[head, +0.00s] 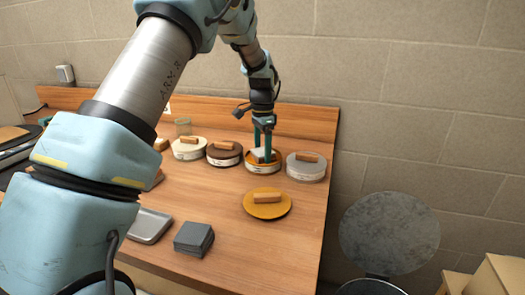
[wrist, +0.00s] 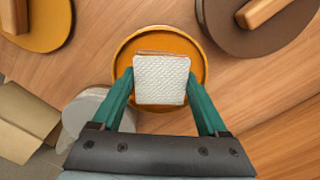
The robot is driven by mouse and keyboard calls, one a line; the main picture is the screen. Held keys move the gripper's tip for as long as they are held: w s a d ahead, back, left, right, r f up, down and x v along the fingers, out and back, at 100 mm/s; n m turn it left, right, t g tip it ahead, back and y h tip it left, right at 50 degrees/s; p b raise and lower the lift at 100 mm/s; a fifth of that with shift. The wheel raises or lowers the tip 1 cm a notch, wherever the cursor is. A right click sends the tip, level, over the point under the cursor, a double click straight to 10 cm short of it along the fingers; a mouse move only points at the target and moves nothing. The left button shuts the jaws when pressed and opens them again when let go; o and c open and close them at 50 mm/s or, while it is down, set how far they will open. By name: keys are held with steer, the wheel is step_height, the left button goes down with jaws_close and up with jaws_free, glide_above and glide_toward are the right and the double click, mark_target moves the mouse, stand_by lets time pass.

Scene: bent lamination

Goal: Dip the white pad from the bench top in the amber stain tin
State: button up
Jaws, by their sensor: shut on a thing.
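My gripper (head: 263,148) has its teal fingers pointing down at the amber stain tin (head: 262,169) on the bench. It is shut on the white pad (head: 257,155). In the wrist view the pad (wrist: 162,83) is a textured white square with a thin brownish edge at its far side, held between both fingers. The tin (wrist: 165,43) is open and round with an amber inside, and the pad lies over its middle in that view. The pad looks low at the tin's mouth; I cannot tell whether its underside touches the stain.
The amber lid (head: 267,210) with a wooden handle lies on the bench in front. Closed brown (head: 224,158), cream (head: 189,153) and grey (head: 306,172) tins stand beside the amber one. A grey block (head: 194,238) and metal tray (head: 150,226) are nearer.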

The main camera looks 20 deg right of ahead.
steer(key=shift+r+p, duration=1.25)
steer(key=shift+r, duration=0.3)
step_height(320, 180, up, 5)
steer(key=p, duration=0.3)
steer(key=shift+p, duration=0.35)
